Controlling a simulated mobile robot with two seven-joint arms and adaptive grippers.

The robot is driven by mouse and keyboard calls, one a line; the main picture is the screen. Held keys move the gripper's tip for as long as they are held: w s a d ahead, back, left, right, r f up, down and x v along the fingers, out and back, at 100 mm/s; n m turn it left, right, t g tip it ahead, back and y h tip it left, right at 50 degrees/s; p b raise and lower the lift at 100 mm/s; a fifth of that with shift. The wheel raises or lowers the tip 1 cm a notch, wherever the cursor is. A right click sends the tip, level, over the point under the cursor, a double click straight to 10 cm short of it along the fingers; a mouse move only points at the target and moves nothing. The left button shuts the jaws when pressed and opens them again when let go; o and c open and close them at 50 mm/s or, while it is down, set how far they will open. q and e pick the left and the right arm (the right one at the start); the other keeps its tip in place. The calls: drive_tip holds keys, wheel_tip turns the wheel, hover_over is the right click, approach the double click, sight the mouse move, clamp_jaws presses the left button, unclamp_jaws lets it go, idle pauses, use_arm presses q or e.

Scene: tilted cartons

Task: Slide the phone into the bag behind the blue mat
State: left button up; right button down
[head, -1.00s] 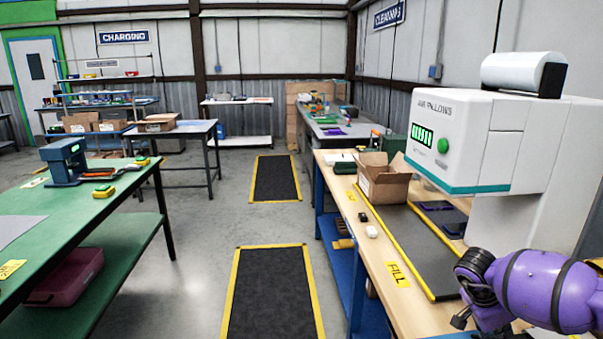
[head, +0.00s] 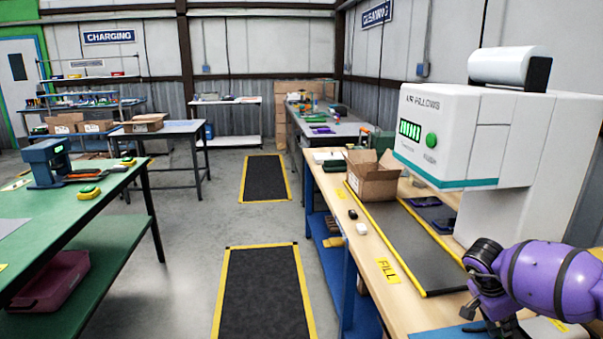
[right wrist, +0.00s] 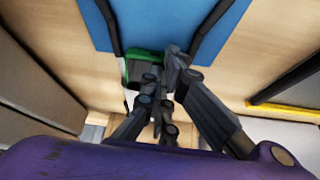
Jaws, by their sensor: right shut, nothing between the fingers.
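My right gripper (head: 484,312) is over the wooden bench at the lower right, shut and empty. It also shows in the right wrist view (right wrist: 167,72), its fingers together. A strip of blue mat (head: 447,332) shows at the bottom edge of the head view. The blue mat also shows at the top of the right wrist view (right wrist: 155,22), with dark strap-like shapes at its sides. A green and dark object (right wrist: 143,66) is close to the fingertips; I cannot tell if they touch. I cannot make out the task's phone or the bag. My left gripper is not in view.
An open carton (head: 373,182) stands on the bench beside a yellow-edged dark panel (head: 410,245). Flat dark items (head: 436,224) lie under the white AIR PILLOWS machine (head: 470,130).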

sight(525, 329)
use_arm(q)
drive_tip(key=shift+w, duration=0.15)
use_arm(e)
drive_tip(key=shift+d, duration=0.1)
drive_tip(key=shift+d+b, duration=0.35)
drive_tip(key=shift+d, duration=0.65)
drive_tip(key=shift+w+d+b, duration=0.15)
drive_tip(key=shift+d+b, duration=0.25)
drive_tip(key=shift+d, duration=1)
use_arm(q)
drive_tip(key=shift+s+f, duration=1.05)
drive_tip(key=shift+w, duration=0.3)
use_arm(e)
drive_tip(key=shift+d, duration=0.1)
drive_tip(key=shift+d, duration=0.4)
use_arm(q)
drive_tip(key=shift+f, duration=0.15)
use_arm(e)
drive_tip(key=shift+a, duration=0.1)
